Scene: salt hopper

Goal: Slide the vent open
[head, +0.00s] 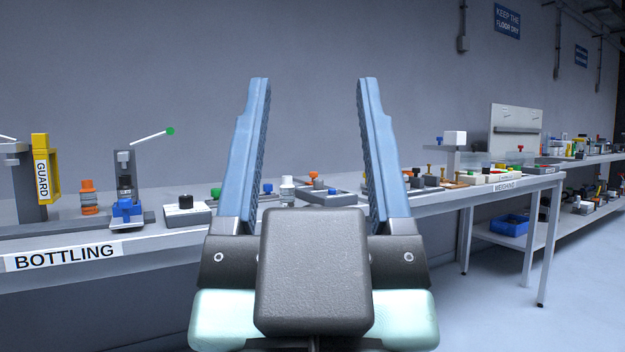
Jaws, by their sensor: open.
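My gripper (313,82) fills the middle of the head view. Its two blue fingers point up and stand wide apart, with only the grey wall visible between their tips. It touches nothing that I can see. I cannot make out a vent for certain in this view. A pale upright panel (507,118) with a dark horizontal bar stands at the back right, well beyond my gripper; I cannot tell what it is. My gripper hides part of the bench behind it.
A long bench (150,245) marked BOTTLING and WEIGHING runs across the view. On it stand a yellow guard (54,170), an orange bottle (89,197), a lever device with a green knob (170,131) and several small fixtures. A blue bin (509,225) sits below. Floor at right is clear.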

